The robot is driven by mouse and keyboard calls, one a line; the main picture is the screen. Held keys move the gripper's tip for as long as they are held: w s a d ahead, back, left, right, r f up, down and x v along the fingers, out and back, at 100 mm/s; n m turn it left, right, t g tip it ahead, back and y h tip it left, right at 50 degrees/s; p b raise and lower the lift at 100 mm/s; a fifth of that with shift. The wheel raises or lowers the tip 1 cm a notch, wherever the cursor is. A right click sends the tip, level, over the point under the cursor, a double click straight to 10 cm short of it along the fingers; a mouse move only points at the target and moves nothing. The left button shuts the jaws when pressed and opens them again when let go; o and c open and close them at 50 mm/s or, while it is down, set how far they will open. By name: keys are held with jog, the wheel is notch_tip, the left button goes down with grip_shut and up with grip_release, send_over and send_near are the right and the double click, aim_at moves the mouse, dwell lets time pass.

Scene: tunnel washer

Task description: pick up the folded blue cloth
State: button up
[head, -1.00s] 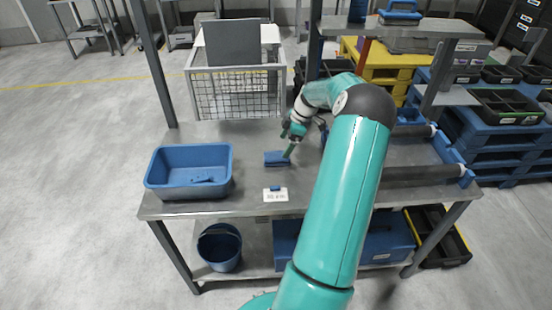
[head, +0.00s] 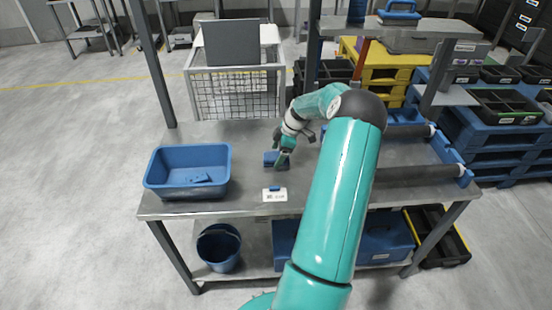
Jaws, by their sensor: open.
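The folded blue cloth (head: 269,158) lies on the grey metal table (head: 250,204), right of the blue tub. It is small in the head view and its right part is hidden behind my gripper. My gripper (head: 282,163) is open, pointing down, with its fingers at the right part of the cloth. I cannot tell whether the fingers touch it or reach around it.
A blue tub (head: 187,157) with a small blue item inside stands on the left of the table. A white label card (head: 275,194) lies at the front edge. Dark rollers (head: 410,175) fill the right side. A post (head: 152,62) rises at the back left.

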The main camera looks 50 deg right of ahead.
jog(key=shift+f, duration=0.15)
jog(key=c, duration=1.2)
jog(key=shift+o, duration=0.2)
